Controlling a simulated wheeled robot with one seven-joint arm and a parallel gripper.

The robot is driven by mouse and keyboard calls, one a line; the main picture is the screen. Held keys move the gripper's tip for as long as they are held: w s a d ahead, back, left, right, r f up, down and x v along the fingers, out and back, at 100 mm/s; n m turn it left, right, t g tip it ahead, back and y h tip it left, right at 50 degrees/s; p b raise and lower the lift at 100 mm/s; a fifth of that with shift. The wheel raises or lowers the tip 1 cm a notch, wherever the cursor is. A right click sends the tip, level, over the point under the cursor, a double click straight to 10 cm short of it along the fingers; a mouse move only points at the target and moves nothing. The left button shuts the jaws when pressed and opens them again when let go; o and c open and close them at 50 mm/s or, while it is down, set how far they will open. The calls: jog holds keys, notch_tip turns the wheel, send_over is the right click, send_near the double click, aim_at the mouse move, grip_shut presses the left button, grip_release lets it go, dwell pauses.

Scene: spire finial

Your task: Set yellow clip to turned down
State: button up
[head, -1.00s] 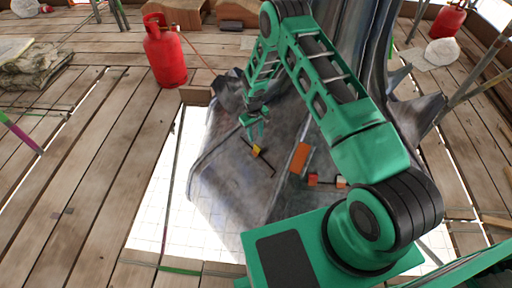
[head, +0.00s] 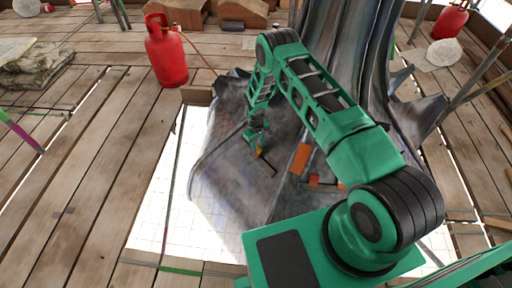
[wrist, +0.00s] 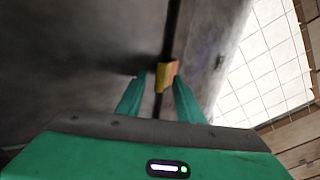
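The yellow clip (wrist: 163,77) sits on a dark thin bar (wrist: 171,40) against the grey metal sheet, with an orange part on its right side in the wrist view. In the head view the clip (head: 259,153) is a small yellow patch, partly hidden by my gripper (head: 257,141). In the wrist view my gripper (wrist: 158,82) has its two green fingers apart, one on each side of the clip's lower part. I cannot tell whether either finger touches it.
An orange plate (head: 300,158) and a small red block (head: 314,180) are on the metal sheet to the right. A red gas cylinder (head: 166,52) stands on the planks. A bright opening (head: 165,215) lies left of the sheet.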

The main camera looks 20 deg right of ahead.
jog(key=shift+f, duration=0.15)
grip_shut()
jog(key=shift+w+d+f+g+y, duration=0.15)
jog(key=shift+d+y, duration=0.1)
jog(key=shift+y, duration=0.15)
jog(key=shift+w+d+f+g+y, duration=0.15)
jog(key=shift+d+y, duration=0.1)
jog(key=shift+y, duration=0.15)
jog(key=shift+s+r, duration=0.1)
grip_release()
jog(key=shift+r, duration=0.1)
